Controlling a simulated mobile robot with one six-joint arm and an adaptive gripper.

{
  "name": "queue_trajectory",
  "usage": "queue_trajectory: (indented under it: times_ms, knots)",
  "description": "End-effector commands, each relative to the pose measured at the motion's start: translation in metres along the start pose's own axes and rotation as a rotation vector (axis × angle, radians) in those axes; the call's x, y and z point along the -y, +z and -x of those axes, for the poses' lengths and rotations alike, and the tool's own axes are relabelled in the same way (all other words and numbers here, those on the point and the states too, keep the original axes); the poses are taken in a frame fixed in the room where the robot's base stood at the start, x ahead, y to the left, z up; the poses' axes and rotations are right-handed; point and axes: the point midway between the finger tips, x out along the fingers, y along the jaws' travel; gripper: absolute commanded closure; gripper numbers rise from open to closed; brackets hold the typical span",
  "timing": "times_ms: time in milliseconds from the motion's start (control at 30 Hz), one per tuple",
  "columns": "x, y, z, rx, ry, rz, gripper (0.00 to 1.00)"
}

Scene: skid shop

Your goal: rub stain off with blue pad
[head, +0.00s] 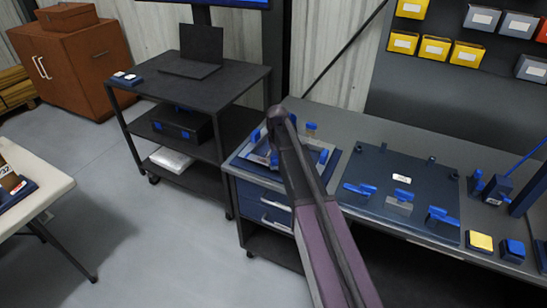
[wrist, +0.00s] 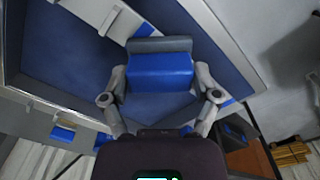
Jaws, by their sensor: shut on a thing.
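In the wrist view, my gripper (wrist: 161,80) is shut on a blue pad (wrist: 160,72) with a grey strip along its far edge. A grey finger is on each side of the pad. A dark blue tray with a pale rim (wrist: 215,22) lies behind the pad; I cannot tell whether the pad touches it. In the head view, my arm reaches over the blue tray (head: 335,172) at the bench's left end, and hides the gripper and pad. I cannot make out a stain in either view.
The grey workbench (head: 350,124) also carries a dark blue plate (head: 375,160) with clamps, a yellow pad (head: 481,242) and a small blue block (head: 514,249). A black cart (head: 230,78) with a laptop stands to the left. The floor (head: 150,230) between them and the white table (head: 45,185) is clear.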

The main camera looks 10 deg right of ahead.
Motion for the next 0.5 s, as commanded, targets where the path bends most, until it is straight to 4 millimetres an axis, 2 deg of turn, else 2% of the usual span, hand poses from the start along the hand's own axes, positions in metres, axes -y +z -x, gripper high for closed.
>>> queue_trajectory:
  times_ms: [200, 500]
  knots:
    - [-0.0085, 0.0096, 0.001, 0.0, 0.0, 0.0, 0.59]
    - [-0.0111, 0.0113, 0.0011, 0.0, -0.001, 0.0, 0.59]
